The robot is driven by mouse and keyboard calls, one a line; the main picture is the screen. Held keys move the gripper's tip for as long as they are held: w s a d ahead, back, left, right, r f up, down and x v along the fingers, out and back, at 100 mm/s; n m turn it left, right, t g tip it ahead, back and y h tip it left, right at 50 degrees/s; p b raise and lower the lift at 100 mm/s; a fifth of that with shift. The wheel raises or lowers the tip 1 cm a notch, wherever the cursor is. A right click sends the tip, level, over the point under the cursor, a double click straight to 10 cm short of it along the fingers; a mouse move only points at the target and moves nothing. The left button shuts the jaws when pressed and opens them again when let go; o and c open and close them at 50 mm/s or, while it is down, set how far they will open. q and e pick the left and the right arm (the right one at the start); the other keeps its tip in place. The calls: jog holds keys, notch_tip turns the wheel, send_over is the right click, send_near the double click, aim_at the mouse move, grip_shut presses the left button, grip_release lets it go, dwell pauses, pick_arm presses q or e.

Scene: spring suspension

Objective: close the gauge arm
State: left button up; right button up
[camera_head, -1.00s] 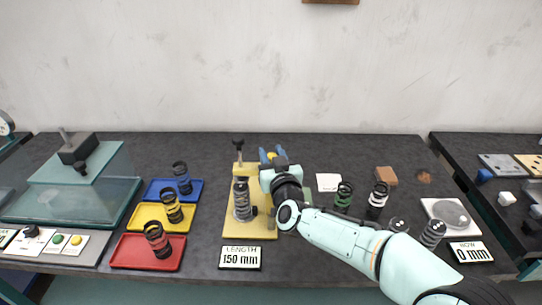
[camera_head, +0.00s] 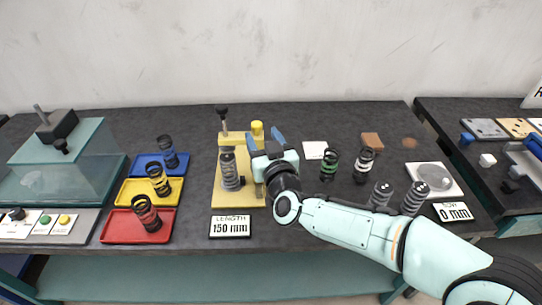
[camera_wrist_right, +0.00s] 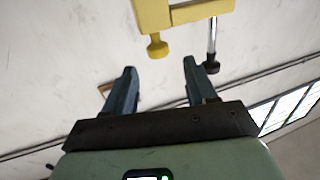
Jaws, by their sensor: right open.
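The gauge is a yellow stand (camera_head: 222,200) with a dark coil spring (camera_head: 230,172) upright on it. Its yellow arm (camera_head: 236,139) lies across above the spring, with a black-knobbed rod (camera_head: 222,111) at the left and a yellow knob (camera_head: 257,127) at the right. The wrist view shows the yellow arm (camera_wrist_right: 185,14), the yellow knob (camera_wrist_right: 157,47) and the black knob (camera_wrist_right: 211,67) beyond the fingers. My right gripper (camera_head: 265,138) is open and empty, its blue fingers around or just in front of the yellow knob; contact cannot be told. My left gripper is out of view.
A sign (camera_head: 230,226) reading 150 mm stands in front of the gauge. Blue (camera_head: 181,160), yellow (camera_head: 130,190) and red (camera_head: 118,228) trays with springs lie left. Several loose springs and a round-plate scale (camera_head: 450,190) are right, near my forearm. A glass box (camera_head: 100,165) stands far left.

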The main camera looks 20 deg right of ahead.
jog(key=s, duration=0.7)
jog(key=shift+a, duration=0.1)
